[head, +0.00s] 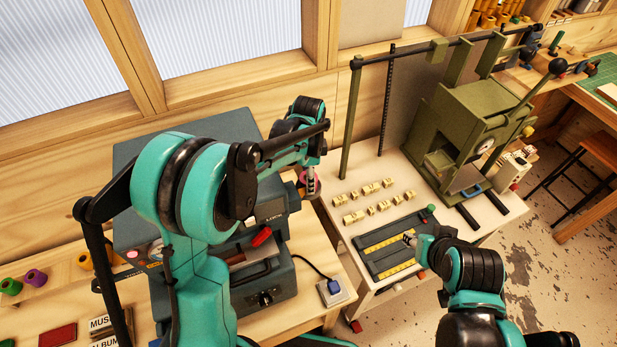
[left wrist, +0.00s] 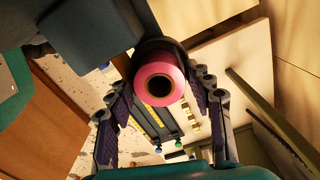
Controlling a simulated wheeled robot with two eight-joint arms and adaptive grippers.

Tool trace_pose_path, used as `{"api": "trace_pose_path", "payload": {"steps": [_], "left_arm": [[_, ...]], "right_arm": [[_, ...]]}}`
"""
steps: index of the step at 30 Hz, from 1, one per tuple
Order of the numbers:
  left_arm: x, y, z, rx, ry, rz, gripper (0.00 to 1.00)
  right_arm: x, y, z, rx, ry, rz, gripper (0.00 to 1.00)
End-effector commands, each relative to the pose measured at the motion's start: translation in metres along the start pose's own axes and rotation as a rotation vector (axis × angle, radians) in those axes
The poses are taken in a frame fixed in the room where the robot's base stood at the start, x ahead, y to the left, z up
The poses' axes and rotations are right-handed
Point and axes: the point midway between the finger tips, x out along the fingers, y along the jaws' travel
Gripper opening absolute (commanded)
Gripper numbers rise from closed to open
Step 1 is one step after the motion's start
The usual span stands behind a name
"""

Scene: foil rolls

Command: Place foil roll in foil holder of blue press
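The blue press (head: 235,127) is a large dark blue-grey machine on the wooden bench, partly hidden behind my left arm. A pink foil roll (left wrist: 158,84) shows end-on in the left wrist view, in front of a dark round part at the press's side. A little of its pink shows in the head view (head: 317,184). My left gripper (left wrist: 160,100) has its fingers spread on either side of the roll, with visible gaps. It also shows beside the press (head: 311,183). My right gripper (head: 409,238) is over the dark tray; its fingers are too small to read.
The dark tray (head: 372,262) with yellow strips lies on the white table, near several small brass-coloured blocks (head: 378,208). A green press (head: 470,120) stands behind. Green (head: 10,286) and purple (head: 35,277) rolls are on the left of the bench.

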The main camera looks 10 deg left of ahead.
Motion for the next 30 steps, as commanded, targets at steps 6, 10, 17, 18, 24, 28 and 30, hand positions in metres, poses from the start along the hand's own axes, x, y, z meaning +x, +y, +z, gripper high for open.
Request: {"api": "trace_pose_path", "payload": {"steps": [6, 10, 17, 18, 24, 28, 30], "left_arm": [[-0.001, 0.0, 0.0, 0.0, 0.0, 0.0, 0.66], [-0.002, 0.0, 0.0, 0.0, 0.0, 0.0, 0.66], [-0.031, 0.0, 0.0, 0.0, 0.0, 0.0, 0.66], [-0.04, 0.001, 0.0, 0.0, 0.0, 0.0, 0.66], [-0.085, 0.0, 0.0, 0.0, 0.0, 0.0, 0.66], [-0.107, 0.0, 0.0, 0.0, 0.0, 0.0, 0.66], [-0.115, 0.0, 0.0, 0.0, 0.0, 0.0, 0.66]], "right_arm": [[-0.001, 0.0, -0.001, 0.0, 0.0, 0.0, 0.4], [-0.001, 0.0, -0.001, 0.0, 0.0, 0.0, 0.4], [-0.006, 0.0, -0.004, 0.0, 0.0, 0.0, 0.4], [-0.006, 0.0, -0.005, 0.0, 0.0, 0.0, 0.4], [-0.009, 0.0, -0.007, 0.0, 0.0, 0.0, 0.4], [-0.011, 0.0, -0.008, 0.0, 0.0, 0.0, 0.4], [-0.011, 0.0, -0.008, 0.0, 0.0, 0.0, 0.4]]}}
